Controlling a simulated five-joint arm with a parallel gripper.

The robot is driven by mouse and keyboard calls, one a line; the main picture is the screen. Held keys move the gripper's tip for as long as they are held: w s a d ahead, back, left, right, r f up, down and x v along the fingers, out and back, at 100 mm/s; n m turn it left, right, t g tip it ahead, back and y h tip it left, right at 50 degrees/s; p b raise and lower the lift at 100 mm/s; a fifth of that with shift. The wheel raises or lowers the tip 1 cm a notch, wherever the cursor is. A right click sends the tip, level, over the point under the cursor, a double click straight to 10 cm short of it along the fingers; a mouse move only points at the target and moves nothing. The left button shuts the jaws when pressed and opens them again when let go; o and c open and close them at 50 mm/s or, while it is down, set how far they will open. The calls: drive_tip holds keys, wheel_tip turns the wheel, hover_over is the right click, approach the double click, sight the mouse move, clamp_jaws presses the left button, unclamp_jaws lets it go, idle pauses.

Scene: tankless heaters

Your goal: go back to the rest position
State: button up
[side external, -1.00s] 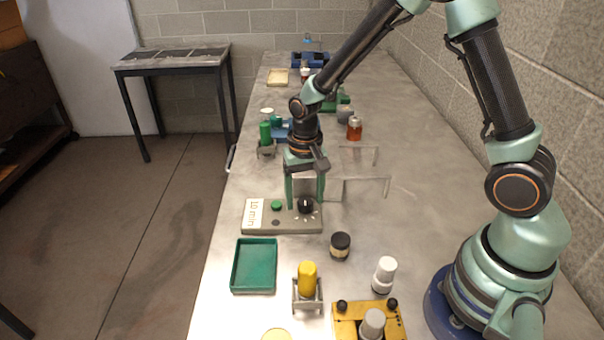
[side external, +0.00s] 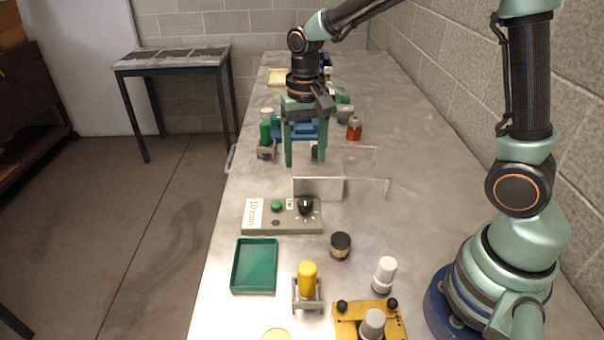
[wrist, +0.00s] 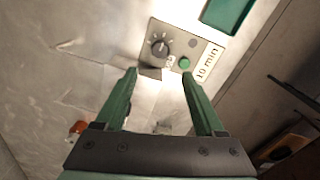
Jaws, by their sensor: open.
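My gripper (side external: 305,163) hangs fingers down above the bench, over and behind the timer box. Its two green fingers are apart with nothing between them; it also shows in the wrist view (wrist: 158,75). The grey timer box (side external: 260,222) has a "10 min" label, a green button and a black knob (side external: 305,206). In the wrist view the box (wrist: 187,36) lies beyond the fingertips, clear of them.
Clear upright panels (side external: 320,188) stand behind the timer box. A green tray (side external: 255,266), a yellow-capped bottle (side external: 307,277) in a holder, a dark jar (side external: 340,245) and a white bottle (side external: 384,275) are nearer the camera. An amber jar (side external: 354,130) stands farther back.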

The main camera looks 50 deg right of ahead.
drive_tip(key=shift+r, duration=0.35)
drive_tip(key=s+d+r+n+t, duration=0.2)
drive_tip(key=s+r+n+t, duration=0.3)
drive_tip(key=s+r, duration=0.4)
drive_tip(key=shift+s+d+n+t, duration=0.3)
drive_tip(key=shift+s+n, duration=0.2)
drive_tip(key=shift+s, duration=0.25)
